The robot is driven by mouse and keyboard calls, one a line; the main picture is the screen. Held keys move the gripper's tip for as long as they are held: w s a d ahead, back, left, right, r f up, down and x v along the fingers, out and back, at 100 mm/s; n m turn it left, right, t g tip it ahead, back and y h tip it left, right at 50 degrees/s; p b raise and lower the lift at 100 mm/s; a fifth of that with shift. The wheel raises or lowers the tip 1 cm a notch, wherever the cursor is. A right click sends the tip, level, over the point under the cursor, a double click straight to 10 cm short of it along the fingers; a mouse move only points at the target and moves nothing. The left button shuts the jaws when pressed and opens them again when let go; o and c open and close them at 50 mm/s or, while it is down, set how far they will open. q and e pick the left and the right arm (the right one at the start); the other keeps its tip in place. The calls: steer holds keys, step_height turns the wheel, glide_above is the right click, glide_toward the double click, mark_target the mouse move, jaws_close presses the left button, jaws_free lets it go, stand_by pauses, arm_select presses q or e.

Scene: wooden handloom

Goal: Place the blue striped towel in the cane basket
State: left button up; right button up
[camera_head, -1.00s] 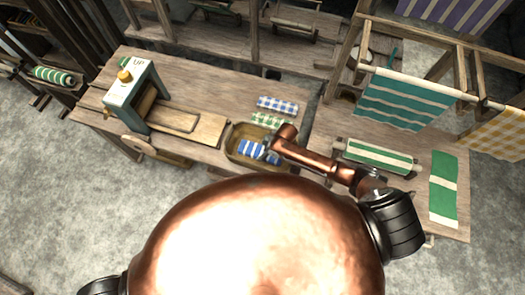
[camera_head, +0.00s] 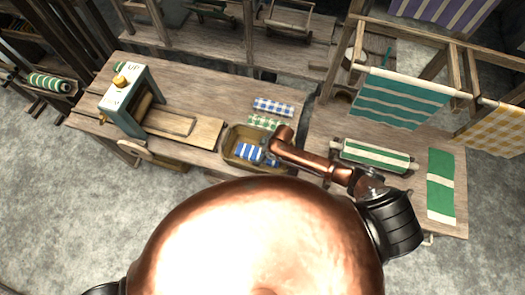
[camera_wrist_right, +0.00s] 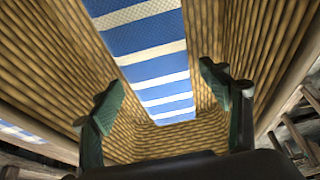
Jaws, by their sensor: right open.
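The blue and white striped towel (camera_head: 248,152) lies inside the cane basket (camera_head: 230,143) on the wooden table. In the right wrist view the towel (camera_wrist_right: 150,50) runs as a striped band across the basket's ribbed cane interior (camera_wrist_right: 215,130). My right gripper (camera_head: 270,157) is at the right side of the basket, its fingers low and partly hidden by the arm. In the right wrist view my right gripper (camera_wrist_right: 165,98) has its two fingers spread wide, with nothing held between them; the towel lies beyond them. My left gripper is not in view.
A blue checked cloth (camera_head: 273,106) and a green checked cloth (camera_head: 268,122) lie behind the basket. A press marked UP (camera_head: 125,95) stands left. A green striped roll (camera_head: 375,156) and a green cloth (camera_head: 440,185) lie right. Hanging cloths (camera_head: 400,98) are at the upper right.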

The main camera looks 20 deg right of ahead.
steer(key=v, duration=1.2)
